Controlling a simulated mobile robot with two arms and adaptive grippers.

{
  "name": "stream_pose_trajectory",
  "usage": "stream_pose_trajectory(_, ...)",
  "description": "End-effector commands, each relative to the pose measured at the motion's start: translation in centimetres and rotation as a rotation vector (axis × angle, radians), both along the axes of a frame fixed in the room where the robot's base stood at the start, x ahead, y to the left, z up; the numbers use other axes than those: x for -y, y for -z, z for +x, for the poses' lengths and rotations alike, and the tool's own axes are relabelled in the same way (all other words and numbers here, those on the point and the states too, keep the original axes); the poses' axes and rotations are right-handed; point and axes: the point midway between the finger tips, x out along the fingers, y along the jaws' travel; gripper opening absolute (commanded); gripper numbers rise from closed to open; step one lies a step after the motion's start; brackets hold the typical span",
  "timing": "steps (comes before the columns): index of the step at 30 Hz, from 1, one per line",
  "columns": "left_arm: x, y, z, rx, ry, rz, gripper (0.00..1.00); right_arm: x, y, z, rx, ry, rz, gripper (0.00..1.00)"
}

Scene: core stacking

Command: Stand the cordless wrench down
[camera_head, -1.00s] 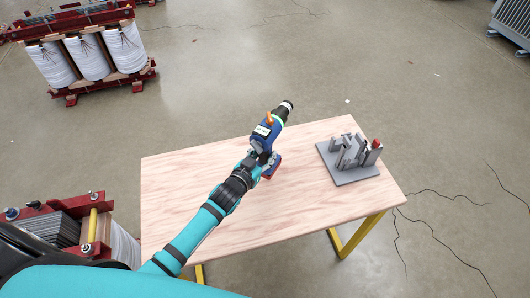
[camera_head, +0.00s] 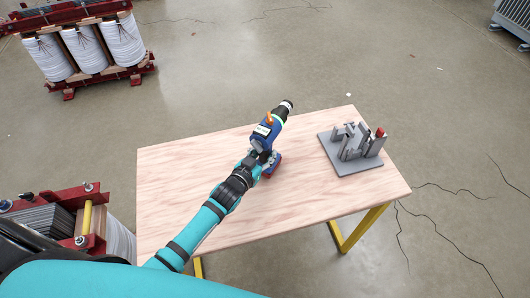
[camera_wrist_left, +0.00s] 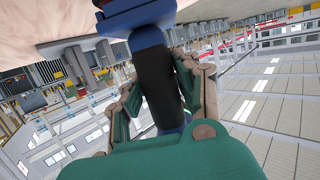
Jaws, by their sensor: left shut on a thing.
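The cordless wrench (camera_head: 264,131) is blue and black with an orange part on top. It is upright over the middle of the table (camera_head: 185,205), its black nose pointing to the far edge. My left gripper (camera_head: 257,158) is shut on its handle. In the left wrist view the black handle (camera_wrist_left: 158,85) lies between the fingers of the left gripper (camera_wrist_left: 160,95), and the blue base (camera_wrist_left: 130,14) is close to the table surface. I cannot tell whether the base touches the table. My right gripper is not in view.
A grey fixture (camera_head: 350,160) with upright blocks and a red piece stands at the table's right. The table's left half and front are clear. Red-framed units with white coils (camera_head: 82,50) stand on the floor at the back left and front left (camera_head: 85,215).

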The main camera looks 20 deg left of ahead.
Motion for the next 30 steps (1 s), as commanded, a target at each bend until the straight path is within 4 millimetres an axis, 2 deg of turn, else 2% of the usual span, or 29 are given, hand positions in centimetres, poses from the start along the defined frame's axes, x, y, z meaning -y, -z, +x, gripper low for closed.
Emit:
stream_pose_trajectory(1,0.05,-0.45,0.18,0.010,0.001,-0.002,0.00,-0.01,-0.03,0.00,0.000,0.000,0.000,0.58)
stream_pose_trajectory(18,0.04,0.21,0.18,0.010,0.001,-0.002,0.00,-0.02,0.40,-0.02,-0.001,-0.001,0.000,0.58)
stream_pose_trajectory(19,0.04,0.20,0.18,0.010,0.001,-0.002,0.32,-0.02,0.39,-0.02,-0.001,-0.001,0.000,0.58)
stream_pose_trajectory(25,0.03,0.34,0.09,0.006,0.001,-0.001,0.58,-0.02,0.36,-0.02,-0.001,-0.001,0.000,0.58)
stream_pose_trajectory(30,0.01,0.47,0.04,0.003,0.000,-0.001,0.58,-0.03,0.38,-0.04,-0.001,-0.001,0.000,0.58)
